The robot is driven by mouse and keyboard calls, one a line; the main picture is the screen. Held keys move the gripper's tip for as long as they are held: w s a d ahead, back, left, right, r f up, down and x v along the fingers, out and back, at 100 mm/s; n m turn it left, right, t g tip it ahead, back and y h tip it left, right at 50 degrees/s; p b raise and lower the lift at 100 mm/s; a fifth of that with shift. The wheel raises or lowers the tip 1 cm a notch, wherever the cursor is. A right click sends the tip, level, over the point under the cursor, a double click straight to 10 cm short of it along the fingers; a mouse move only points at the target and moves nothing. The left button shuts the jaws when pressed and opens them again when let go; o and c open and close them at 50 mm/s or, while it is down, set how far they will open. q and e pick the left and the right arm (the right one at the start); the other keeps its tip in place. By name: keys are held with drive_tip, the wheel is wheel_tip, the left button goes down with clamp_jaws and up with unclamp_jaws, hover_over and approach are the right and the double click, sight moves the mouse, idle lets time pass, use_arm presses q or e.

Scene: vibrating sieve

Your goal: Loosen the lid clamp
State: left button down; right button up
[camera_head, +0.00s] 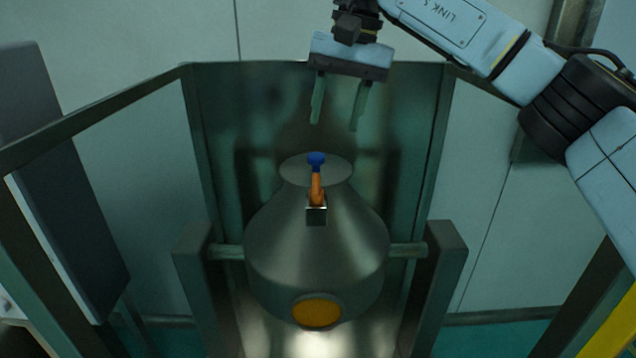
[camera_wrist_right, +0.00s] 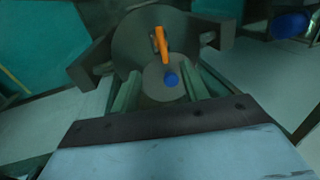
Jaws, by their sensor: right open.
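The lid clamp is an orange lever (camera_head: 316,188) with a blue knob (camera_head: 316,159) on its upper end. It stands at a small metal bracket (camera_head: 316,215) on the front of the grey vessel's neck, in front of the round lid (camera_head: 330,169). My right gripper (camera_head: 336,122) is open and empty, above and behind the lever in the head view, apart from it. In the right wrist view the orange lever (camera_wrist_right: 161,46) and blue knob (camera_wrist_right: 171,80) show beyond and between the two open fingers (camera_wrist_right: 160,90). My left gripper is not in view.
The grey vessel (camera_head: 270,245) hangs on side shafts between two posts (camera_head: 436,270). A green frame with panels (camera_head: 420,130) stands around its back and sides. An orange disc (camera_head: 317,312) sits low on the vessel's front. A dark panel (camera_head: 60,180) stands at left.

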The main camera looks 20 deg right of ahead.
sight(319, 186)
drive_tip(key=f, duration=0.4)
drive_tip(key=a+f, duration=0.1)
drive_tip(key=f, duration=0.3)
drive_tip(key=a+f+b, duration=0.1)
drive_tip(key=f, duration=0.3)
drive_tip(key=shift+w+a+f, duration=0.25)
drive_tip(key=shift+w, duration=0.05)
drive_tip(key=c, duration=1)
